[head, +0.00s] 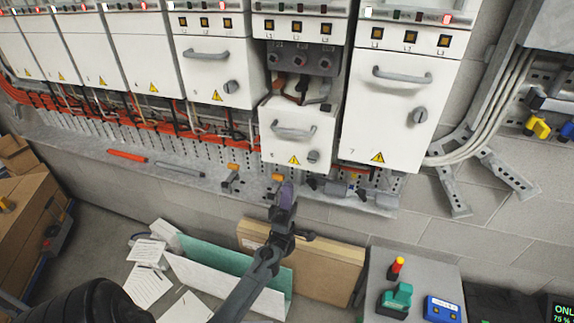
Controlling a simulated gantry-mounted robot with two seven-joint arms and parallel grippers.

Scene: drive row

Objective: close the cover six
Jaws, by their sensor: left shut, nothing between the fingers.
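Cover six (298,128) is the white panel with a grey handle, a yellow warning triangle and a round knob. It sits lower than its neighbours, and dark terminals and cables show in the opening (300,62) above it. My left gripper (287,188) is shut and empty. In the picture it lies just below cover six's bottom edge, in front of the grey ledge; I cannot tell the gap in depth. My right gripper is not in view.
Cover seven (385,112) on the right and the white cover (212,70) on the left stand flush on either side. A grey perforated ledge (190,185) with a red tool (127,156) runs below. Cardboard and folders (310,265) lie under it.

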